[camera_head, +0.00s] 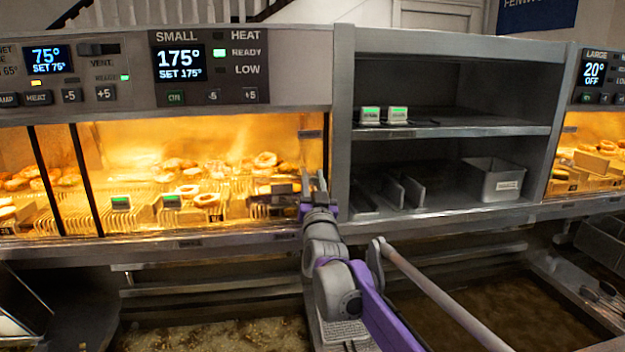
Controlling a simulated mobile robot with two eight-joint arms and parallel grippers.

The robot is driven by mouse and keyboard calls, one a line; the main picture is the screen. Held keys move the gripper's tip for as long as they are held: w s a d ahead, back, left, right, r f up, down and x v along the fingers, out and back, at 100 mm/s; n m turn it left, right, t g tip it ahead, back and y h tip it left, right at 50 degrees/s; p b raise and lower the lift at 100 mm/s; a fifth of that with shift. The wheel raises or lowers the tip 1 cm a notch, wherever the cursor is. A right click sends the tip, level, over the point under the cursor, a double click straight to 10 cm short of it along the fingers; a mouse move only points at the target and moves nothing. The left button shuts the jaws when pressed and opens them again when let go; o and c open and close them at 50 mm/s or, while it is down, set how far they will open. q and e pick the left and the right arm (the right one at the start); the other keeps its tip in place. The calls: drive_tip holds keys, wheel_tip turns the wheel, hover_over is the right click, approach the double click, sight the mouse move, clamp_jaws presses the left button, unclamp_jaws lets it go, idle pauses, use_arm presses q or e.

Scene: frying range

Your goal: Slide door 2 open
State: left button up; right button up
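The lit warming cabinet has a wide glass front, its right-hand glass door (215,145) running from dark upright bars at the left to the grey post at the right. I cannot read a door number, so I cannot tell for sure which is door 2. Small dark tags show near its right edge. My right gripper (313,182) is in front of the lower right corner of this glass, beside the post. Its two fingers point up and stand slightly apart, with nothing clearly between them. Whether they touch the door is unclear. My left gripper is out of view.
Fried food (205,199) lies on racks behind the glass. Right of the post is an open grey shelf unit (440,133) with two small tagged items and a metal bin (492,181). A pale rod (440,295) slants across the lower right. Fryer vats lie below.

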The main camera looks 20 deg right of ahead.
clamp_jaws()
drive_tip(key=shift+a, duration=0.1)
idle(1.0)
